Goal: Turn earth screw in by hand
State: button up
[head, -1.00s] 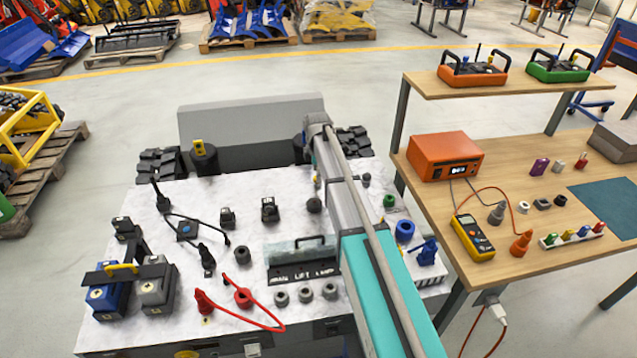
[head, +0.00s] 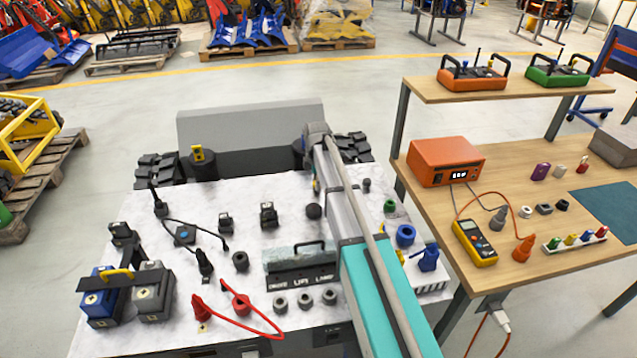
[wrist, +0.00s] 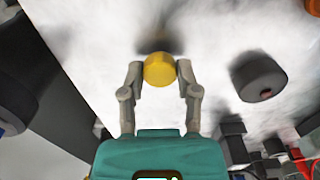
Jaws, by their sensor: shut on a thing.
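A yellow round knob (wrist: 159,69), which looks like the earth screw, stands over the pale speckled deck (wrist: 95,45) in the wrist view. My gripper (wrist: 160,72) has its two grey fingers against the knob's left and right sides and is shut on it. The knob's lower part and its seat are hidden from above, so I cannot tell how far in it sits. In the head view my arm reaches over the right part of the deck (head: 140,225). My fingers are mostly hidden there behind my arm.
A dark round knob (wrist: 258,77) stands right of my gripper in the wrist view. Black connectors, a red cable (head: 262,322) and a labelled lift lamp block (head: 300,278) crowd the deck. A wooden bench (head: 545,225) with an orange box (head: 445,162) stands to the right.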

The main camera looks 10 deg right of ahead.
jog(key=shift+c, duration=0.3)
jog(key=m, duration=0.7)
jog(key=shift+m, duration=1.4)
